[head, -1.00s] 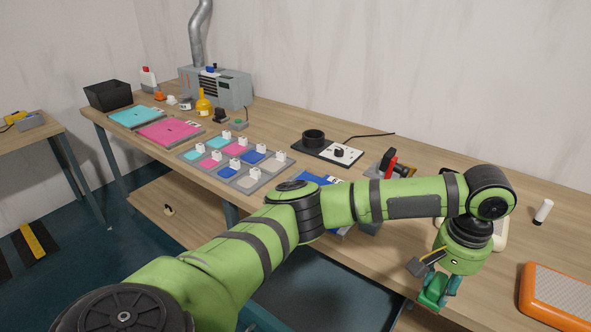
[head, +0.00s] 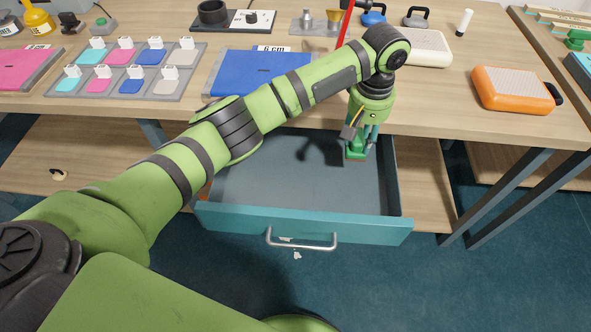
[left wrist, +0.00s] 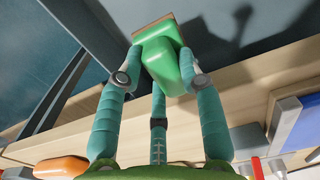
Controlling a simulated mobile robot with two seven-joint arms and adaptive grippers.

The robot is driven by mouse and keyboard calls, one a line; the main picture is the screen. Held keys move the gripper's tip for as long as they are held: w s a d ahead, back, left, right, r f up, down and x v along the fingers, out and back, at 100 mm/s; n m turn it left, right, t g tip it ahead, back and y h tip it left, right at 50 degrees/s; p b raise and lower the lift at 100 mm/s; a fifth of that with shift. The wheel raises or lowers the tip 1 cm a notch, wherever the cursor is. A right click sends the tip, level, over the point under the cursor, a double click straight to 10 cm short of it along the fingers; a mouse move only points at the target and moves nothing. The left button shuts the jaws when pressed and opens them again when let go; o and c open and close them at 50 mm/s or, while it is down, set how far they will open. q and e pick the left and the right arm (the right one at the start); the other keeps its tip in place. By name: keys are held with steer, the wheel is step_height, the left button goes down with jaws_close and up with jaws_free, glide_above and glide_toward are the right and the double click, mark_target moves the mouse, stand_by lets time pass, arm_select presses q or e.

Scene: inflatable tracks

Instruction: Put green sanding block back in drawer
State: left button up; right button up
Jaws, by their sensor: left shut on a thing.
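The green sanding block (head: 355,148) is held in my left gripper (head: 360,140), whose fingers are shut on it. In the left wrist view the block (left wrist: 165,58) shows between the teal fingers, with a brown edge at its far side. The drawer (head: 305,222) is teal with a grey inside and a metal handle, and it stands pulled out below the table. In the head view the gripper and block are over the right back part of the drawer. The gap between block and drawer floor is hard to judge. My right gripper is not in view.
The wooden table (head: 440,110) runs above the drawer. On it lie a blue mat (head: 250,75), an orange box (head: 512,90) and a tray of colour samples (head: 130,90). The visible drawer floor (head: 270,180) is empty, with free room left of the block.

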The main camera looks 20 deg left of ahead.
arm_select(q)
steer(key=s+a+f, duration=0.1)
steer(key=a+f, duration=0.1)
steer(key=a, duration=0.1)
steer(key=s+a+f+p, duration=0.1)
steer(key=s+a+f, duration=0.1)
steer(key=a, duration=0.1)
steer(key=s+a+f+p, duration=0.1)
steer(key=s+a+f, duration=0.1)
steer(key=a, duration=0.1)
steer(key=shift+s+a+f, duration=0.1)
steer(key=shift+s+f, duration=0.1)
steer(key=shift+s, duration=0.05)
steer(key=shift+a+f, duration=0.1)
steer(key=shift+f, duration=2.05)
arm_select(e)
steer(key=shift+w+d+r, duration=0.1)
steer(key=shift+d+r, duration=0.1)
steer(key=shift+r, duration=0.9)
arm_select(q)
steer(key=shift+f, duration=0.1)
steer(key=o, duration=0.9)
steer(key=shift+o, duration=0.6)
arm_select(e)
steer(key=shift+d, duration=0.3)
arm_select(q)
step_height(320, 180, up, 12)
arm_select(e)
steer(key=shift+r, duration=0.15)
